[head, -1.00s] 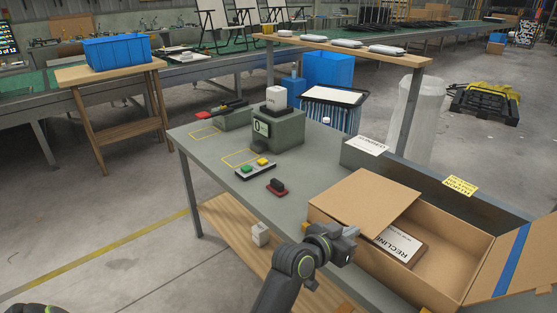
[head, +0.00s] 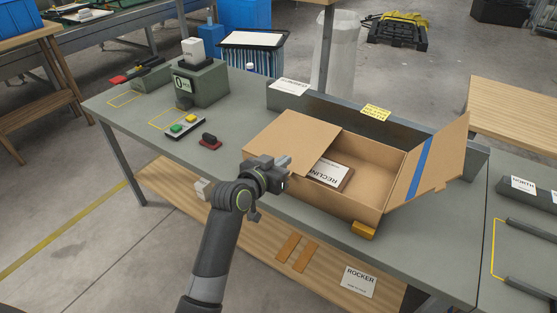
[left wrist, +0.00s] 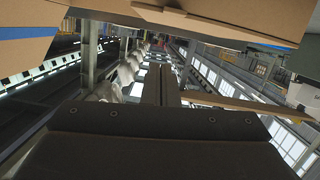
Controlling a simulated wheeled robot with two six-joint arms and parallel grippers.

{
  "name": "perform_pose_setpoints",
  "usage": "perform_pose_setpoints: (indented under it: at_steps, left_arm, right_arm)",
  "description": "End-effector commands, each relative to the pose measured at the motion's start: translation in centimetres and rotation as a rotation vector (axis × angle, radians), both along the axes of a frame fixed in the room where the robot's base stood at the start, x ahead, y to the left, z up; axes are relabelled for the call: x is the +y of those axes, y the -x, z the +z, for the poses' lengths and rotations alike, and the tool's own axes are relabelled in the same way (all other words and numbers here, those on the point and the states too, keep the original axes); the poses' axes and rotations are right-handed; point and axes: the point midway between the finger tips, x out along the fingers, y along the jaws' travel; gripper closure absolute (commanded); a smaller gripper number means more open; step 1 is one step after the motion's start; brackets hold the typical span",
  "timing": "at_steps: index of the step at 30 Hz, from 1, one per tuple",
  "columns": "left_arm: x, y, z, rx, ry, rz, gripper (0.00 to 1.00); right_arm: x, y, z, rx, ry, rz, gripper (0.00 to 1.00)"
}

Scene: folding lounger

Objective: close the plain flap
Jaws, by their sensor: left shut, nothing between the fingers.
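An open cardboard box (head: 340,204) stands on the grey workbench. Its plain flap (head: 285,142), on the left, reaches inward over the left part of the box; I cannot tell whether it lies fully flat. The opposite flap (head: 445,150) has a blue stripe and stands tilted outward. My left gripper (head: 284,163) is shut and empty, at the near left side of the box beside the plain flap; contact is unclear. In the left wrist view its shut fingers (left wrist: 161,85) point away, with cardboard (left wrist: 225,18) across the top. My right gripper is not in view.
A labelled item (head: 328,173) lies inside the box. A raised ledge with a yellow label (head: 376,112) runs behind it. An orange block (head: 364,230) sits at the box's near right corner. A button panel (head: 186,125) and a red-based switch (head: 210,142) stand on the left.

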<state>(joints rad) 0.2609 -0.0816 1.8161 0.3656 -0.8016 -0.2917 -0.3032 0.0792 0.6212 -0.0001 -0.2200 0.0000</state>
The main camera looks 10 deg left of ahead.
Motion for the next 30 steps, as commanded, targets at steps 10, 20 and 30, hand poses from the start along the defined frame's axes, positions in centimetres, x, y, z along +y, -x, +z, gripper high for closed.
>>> perform_pose_setpoints:
  at_steps: [10,20,30]
  left_arm:
    - [2.1,5.7,0.8,0.002,-0.001,0.003,1.0]
    - [3.0,8.4,1.6,0.004,0.001,0.001,1.0]
    - [3.9,7.8,-3.0,0.091,-0.006,0.036,1.0]
  right_arm:
    - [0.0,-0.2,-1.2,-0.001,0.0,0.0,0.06]
    - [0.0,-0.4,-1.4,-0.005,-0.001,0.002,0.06]
    - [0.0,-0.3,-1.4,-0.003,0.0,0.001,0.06]
